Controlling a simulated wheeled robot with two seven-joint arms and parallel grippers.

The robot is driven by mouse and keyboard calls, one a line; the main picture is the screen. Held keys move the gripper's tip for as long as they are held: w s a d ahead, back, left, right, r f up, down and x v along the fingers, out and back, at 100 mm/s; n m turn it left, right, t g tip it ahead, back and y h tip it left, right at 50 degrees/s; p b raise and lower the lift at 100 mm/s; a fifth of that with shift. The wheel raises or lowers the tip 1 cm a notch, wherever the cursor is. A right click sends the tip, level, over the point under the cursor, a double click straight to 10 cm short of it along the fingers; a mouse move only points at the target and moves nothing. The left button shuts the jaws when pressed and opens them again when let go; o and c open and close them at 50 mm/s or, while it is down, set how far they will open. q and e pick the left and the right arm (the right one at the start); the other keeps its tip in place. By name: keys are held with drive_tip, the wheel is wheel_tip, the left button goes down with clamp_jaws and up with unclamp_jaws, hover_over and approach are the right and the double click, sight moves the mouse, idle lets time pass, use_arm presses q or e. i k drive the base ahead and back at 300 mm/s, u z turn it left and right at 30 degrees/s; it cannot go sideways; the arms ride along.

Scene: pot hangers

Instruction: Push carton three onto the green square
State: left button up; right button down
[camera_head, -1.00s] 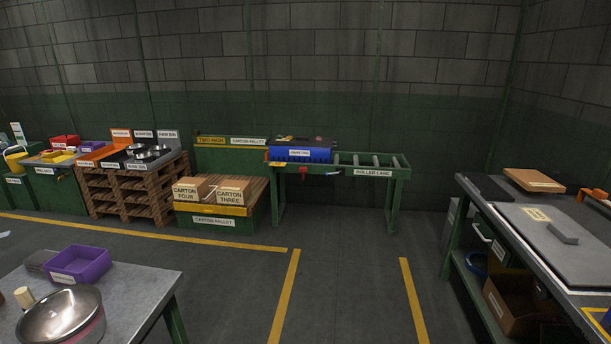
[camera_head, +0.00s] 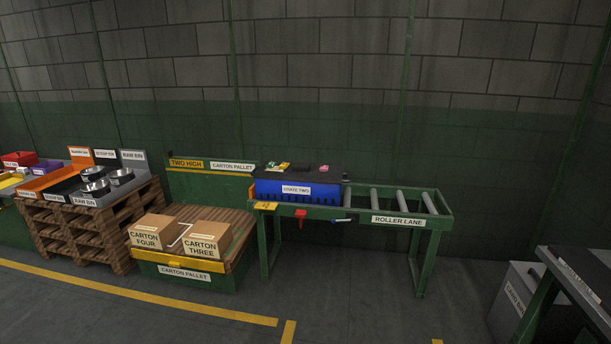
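Carton three (camera_head: 207,240) is a brown cardboard box with a white label, sitting on the right front part of the carton pallet (camera_head: 237,262). Carton four (camera_head: 154,233), a like box, stands to its left, with a small gap between them. White lines mark the pallet top between the two cartons. I cannot make out a green square in this view. Neither of my grippers shows.
The roller lane (camera_head: 399,219) stands right of the pallet, with a blue crate (camera_head: 297,191) on its left end. A wooden pallet with bins (camera_head: 98,217) is at left. A grey cabinet (camera_head: 520,304) and table edge are at right. The floor in front is clear.

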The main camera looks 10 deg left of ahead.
sight(207, 239)
drive_tip(key=i, duration=1.4)
drive_tip(key=u, duration=2.45)
drive_tip(key=i, duration=2.1)
drive_tip(key=z, duration=0.7)
